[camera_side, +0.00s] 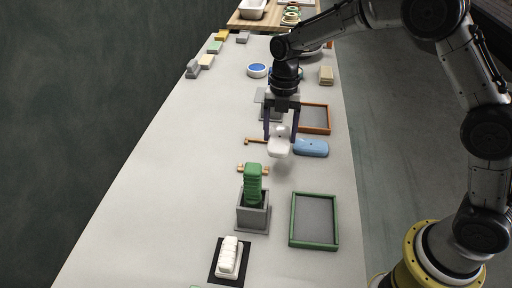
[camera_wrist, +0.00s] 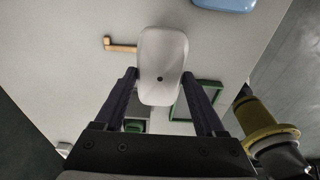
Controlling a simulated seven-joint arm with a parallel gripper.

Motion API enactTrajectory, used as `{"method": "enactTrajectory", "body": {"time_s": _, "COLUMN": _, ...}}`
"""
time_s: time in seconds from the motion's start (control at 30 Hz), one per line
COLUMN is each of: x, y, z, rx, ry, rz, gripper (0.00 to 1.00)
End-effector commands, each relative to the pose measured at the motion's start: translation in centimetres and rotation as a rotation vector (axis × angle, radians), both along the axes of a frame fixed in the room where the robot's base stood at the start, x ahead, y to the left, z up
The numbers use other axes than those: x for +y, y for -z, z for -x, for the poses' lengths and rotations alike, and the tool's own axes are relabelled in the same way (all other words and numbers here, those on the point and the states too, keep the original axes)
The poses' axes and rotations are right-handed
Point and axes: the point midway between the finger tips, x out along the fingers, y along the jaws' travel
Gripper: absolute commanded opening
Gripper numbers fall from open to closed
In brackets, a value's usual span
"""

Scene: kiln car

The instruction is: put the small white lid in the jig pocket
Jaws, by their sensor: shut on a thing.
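The small white lid (camera_side: 279,146) is held between the fingers of my gripper (camera_side: 281,134), above the grey table. In the wrist view the lid (camera_wrist: 162,65) is a rounded oblong with a small dark dot, and the fingers (camera_wrist: 158,85) close on its two sides. A grey open-topped box (camera_side: 253,216) stands nearer the camera, with a ribbed green block (camera_side: 252,184) upright in it. A grey piece (camera_side: 262,97) is partly hidden behind my gripper. I cannot tell which of these has the jig pocket.
A blue lid-like piece (camera_side: 311,148) lies right of the held lid. A green-rimmed tray (camera_side: 314,246) and an orange-rimmed tray (camera_side: 315,131) lie along the right edge. A black pad (camera_side: 216,273) bears a white ribbed piece (camera_side: 229,257). The table's left middle is clear.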

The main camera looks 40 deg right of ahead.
Motion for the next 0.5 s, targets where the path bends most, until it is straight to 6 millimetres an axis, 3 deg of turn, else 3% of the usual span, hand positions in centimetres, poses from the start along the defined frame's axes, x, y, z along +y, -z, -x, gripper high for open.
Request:
{"method": "enactTrajectory", "body": {"time_s": 0.2, "x": 0.8, "y": 2.4, "z": -4.1, "rx": 0.001, "ry": 0.001, "rz": 0.001, "gripper": 0.0}}
{"method": "enactTrajectory", "body": {"time_s": 0.5, "x": 1.5, "y": 6.3, "z": -7.4, "rx": -0.001, "ry": 0.001, "rz": 0.0, "gripper": 0.0}}
